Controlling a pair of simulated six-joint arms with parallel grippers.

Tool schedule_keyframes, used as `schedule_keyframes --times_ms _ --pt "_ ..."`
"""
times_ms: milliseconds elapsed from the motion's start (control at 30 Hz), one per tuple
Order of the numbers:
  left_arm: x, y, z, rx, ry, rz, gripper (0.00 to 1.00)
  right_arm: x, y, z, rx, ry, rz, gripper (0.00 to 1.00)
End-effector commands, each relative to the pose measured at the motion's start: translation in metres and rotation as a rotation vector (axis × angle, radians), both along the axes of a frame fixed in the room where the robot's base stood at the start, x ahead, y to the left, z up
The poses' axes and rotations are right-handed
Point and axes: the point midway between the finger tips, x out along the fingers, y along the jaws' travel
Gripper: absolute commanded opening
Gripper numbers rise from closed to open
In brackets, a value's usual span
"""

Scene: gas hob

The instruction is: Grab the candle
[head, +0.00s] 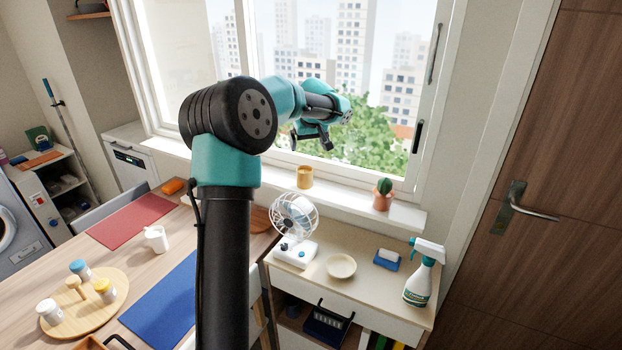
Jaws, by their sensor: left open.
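A small yellow-orange cup-shaped thing, which looks like the candle (305,178), stands upright on the white window sill behind the fan. My left gripper (311,142) is in the air in front of the window and shows above the candle in the head view. It is open, with nothing seen between its fingers, and it is apart from the candle. My right gripper is not in view.
A potted cactus (382,195) stands on the window sill (340,200) to the right. Below are a white fan (294,220), a cream bowl (341,266), a blue sponge-like item (387,259) and a spray bottle (422,275). The sill between candle and cactus is clear.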

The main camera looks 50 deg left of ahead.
Motion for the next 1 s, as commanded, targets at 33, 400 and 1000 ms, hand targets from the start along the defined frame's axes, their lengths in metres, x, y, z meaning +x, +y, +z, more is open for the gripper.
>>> schedule_keyframes --times_ms 33,400,1000 --pt "0.0 0.0 0.0 0.0 0.0 -0.001 0.93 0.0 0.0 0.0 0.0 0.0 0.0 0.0" --pt "0.007 0.013 -0.038 -0.002 0.003 -0.002 0.93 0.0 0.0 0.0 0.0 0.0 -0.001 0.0" --pt "0.021 0.041 -0.113 -0.002 0.0 -0.003 0.93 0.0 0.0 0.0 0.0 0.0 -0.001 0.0"
